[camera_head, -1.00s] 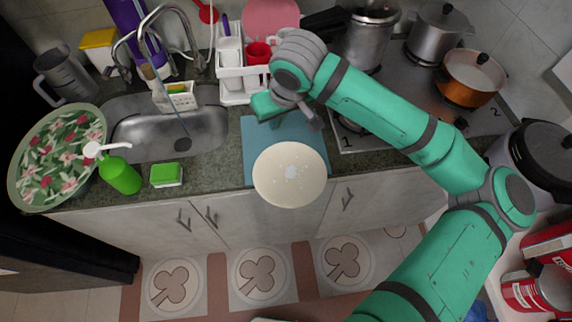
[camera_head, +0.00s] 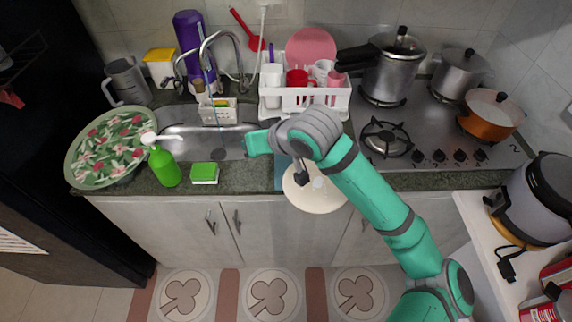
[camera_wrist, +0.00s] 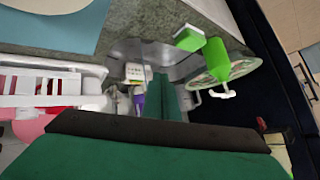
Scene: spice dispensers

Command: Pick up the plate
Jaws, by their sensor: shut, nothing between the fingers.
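A cream plate (camera_head: 318,198) with a pale mark in its middle lies on a blue mat (camera_head: 281,177) and hangs over the counter's front edge. My arm hides part of the plate and mat in the head view. A sliver of the plate (camera_wrist: 45,5) and the blue mat (camera_wrist: 75,30) show at the top left of the wrist view. My gripper (camera_head: 256,143) is shut and empty, beyond the plate and to its left, beside the sink's right end. It points left, away from the plate. Its green fingers (camera_wrist: 163,97) are together in the wrist view.
A white dish rack (camera_head: 305,101) with cups and a pink plate (camera_head: 311,48) stands behind my gripper. The sink (camera_head: 205,141), green sponge (camera_head: 205,173) and soap bottle (camera_head: 163,165) are left. The stove (camera_head: 430,140) with pots is right.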

